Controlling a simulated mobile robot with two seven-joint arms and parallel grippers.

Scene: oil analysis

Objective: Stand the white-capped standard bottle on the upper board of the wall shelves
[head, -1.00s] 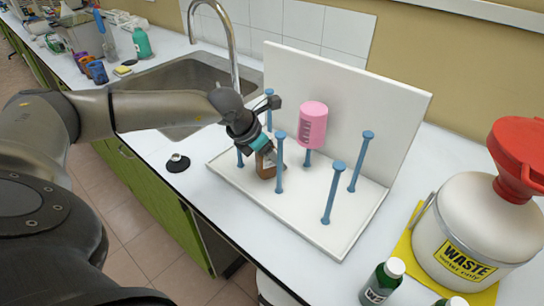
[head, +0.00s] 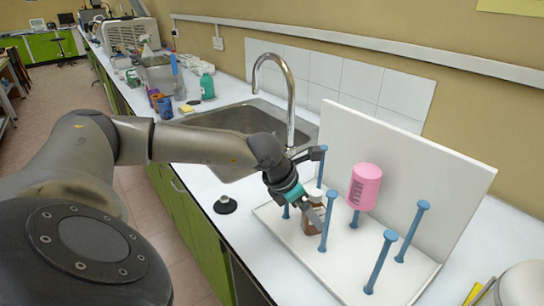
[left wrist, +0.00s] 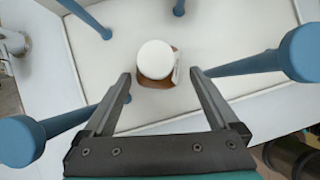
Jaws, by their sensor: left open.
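The brown bottle with a white cap (head: 313,217) stands upright on the white tray of a peg rack, just behind a blue peg in the head view. My left gripper (head: 309,208) is at the bottle. In the left wrist view the bottle's white cap (left wrist: 155,59) lies between and slightly beyond the fingertips of the open left gripper (left wrist: 160,75). Gaps show on both sides of the bottle, so the fingers look apart from it. The wall shelves and my right gripper are not in view.
Several blue pegs (head: 381,262) rise from the tray (head: 345,266) close around the gripper. A pink container (head: 364,187) hangs on a peg. A white back panel stands behind. The sink (head: 245,122) is behind left, and a black-knobbed item (head: 225,205) lies on the counter.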

